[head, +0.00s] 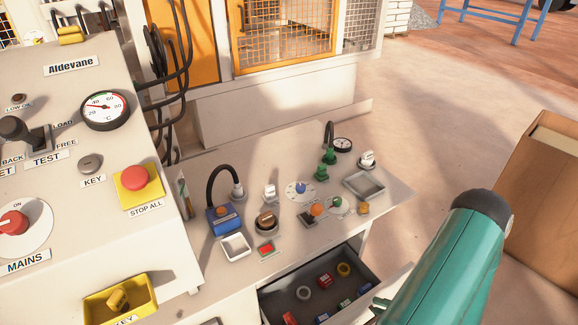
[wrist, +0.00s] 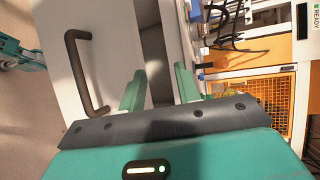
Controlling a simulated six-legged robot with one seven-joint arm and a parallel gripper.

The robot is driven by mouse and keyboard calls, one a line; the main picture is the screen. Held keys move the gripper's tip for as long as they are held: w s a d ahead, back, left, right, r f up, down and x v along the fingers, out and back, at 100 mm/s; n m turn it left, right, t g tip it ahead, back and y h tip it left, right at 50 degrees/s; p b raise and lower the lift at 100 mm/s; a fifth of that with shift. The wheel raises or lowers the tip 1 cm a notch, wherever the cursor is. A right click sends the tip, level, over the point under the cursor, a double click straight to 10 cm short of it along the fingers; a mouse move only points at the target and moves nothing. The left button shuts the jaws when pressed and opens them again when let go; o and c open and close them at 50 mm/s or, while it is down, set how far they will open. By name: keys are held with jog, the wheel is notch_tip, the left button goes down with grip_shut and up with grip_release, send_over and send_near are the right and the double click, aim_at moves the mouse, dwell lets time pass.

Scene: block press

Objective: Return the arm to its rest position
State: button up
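My gripper (wrist: 160,69) shows in the wrist view with its two green fingers spread apart. I see nothing held between them. The grey drawer front (wrist: 115,50) with its dark bar handle (wrist: 82,72) is left of the fingers in that view. In the head view my teal arm (head: 447,265) reaches down at the lower right, beside the open drawer (head: 277,303). A small green part of my gripper shows by the drawer front (head: 396,287); the rest is hidden or outside the picture.
The drawer holds several small coloured parts. The bench top (head: 215,180) carries knobs, connectors and trays. A sloped control panel (head: 60,150) with a red stop button (head: 134,178) stands left. A brown box (head: 545,200) is right.

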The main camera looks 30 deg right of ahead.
jog(key=w+a+r+n+g+y, duration=0.1)
jog(key=w+a+r+n+g, duration=0.4)
jog(key=r, duration=0.5)
jog(key=w+a+r+n+g+y, duration=0.1)
jog(key=w+a+r+n+g, duration=0.3)
jog(key=w+a+r, duration=0.5)
jog(key=s+a+r+n+h, duration=0.2)
jog(key=a+r+h, duration=0.2)
jog(key=a+r, duration=0.4)
jog(key=s+a+r+n+t+h, duration=0.1)
jog(key=a+r+h, duration=0.4)
jog(key=r, duration=0.8)
jog(key=s+a+n, duration=0.1)
jog(key=a, duration=0.2)
jog(key=shift+s+r+h, duration=0.3)
